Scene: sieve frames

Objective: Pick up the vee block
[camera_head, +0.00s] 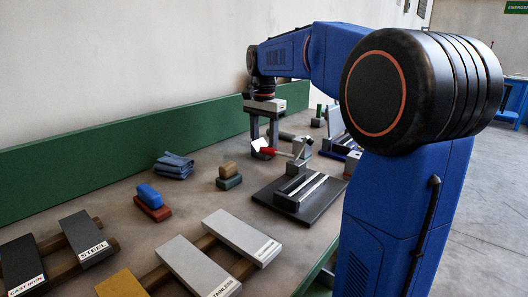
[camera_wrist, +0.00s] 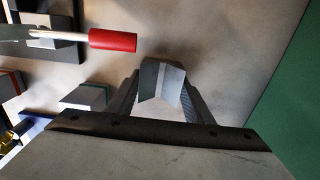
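A small grey block with angled faces (camera_wrist: 161,78), which looks like the vee block, shows between the fingers in the wrist view. In the head view a pale patch (camera_head: 261,147) shows at the fingertips, beside a red handle. My gripper (camera_head: 264,143) points down over the bench, its two fingers apart on either side of the block. In the wrist view the gripper (camera_wrist: 160,88) has a finger close along each side of the block. Whether both fingers press on it is not clear. The block's underside is hidden.
A red-handled tool (camera_wrist: 112,40) lies close by. A dark plate with rails (camera_head: 325,195) stands nearby. The bench also holds folded blue cloth (camera_head: 174,166), small stacked blocks (camera_head: 229,176), a blue-and-red pair (camera_head: 150,200) and labelled bars (camera_head: 242,236). A green back wall (camera_head: 110,160) runs behind.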

